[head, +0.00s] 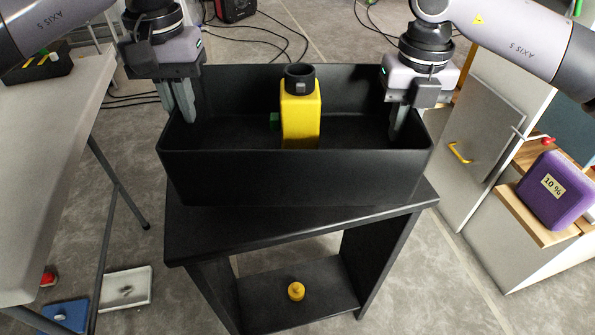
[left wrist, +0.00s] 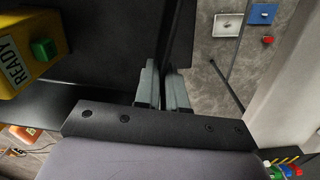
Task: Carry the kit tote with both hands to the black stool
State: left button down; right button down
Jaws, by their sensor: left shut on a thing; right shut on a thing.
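The black kit tote (head: 295,178) is upright over the black stool (head: 300,228). Its base looks at or just above the stool top; I cannot tell whether they touch. A yellow device (head: 300,112) with a black top stands inside the tote. In the left wrist view this device (left wrist: 22,62) shows a READY label and a green button (left wrist: 43,49). My left gripper (head: 182,108) is shut on the tote's left wall, and its fingers (left wrist: 162,88) straddle the wall in the wrist view. My right gripper (head: 399,122) is shut on the right wall.
A grey table (head: 50,150) stands close on the left. A cabinet (head: 480,130) with a yellow handle and a purple box (head: 556,190) marked 10 % are on the right. A yellow knob (head: 296,291) lies on the stool's lower shelf. Cables cross the floor behind.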

aim_at(188, 129)
pick_arm(q)
jog(key=shift+f, duration=0.2)
pick_arm(e)
jog(key=shift+f, duration=0.15)
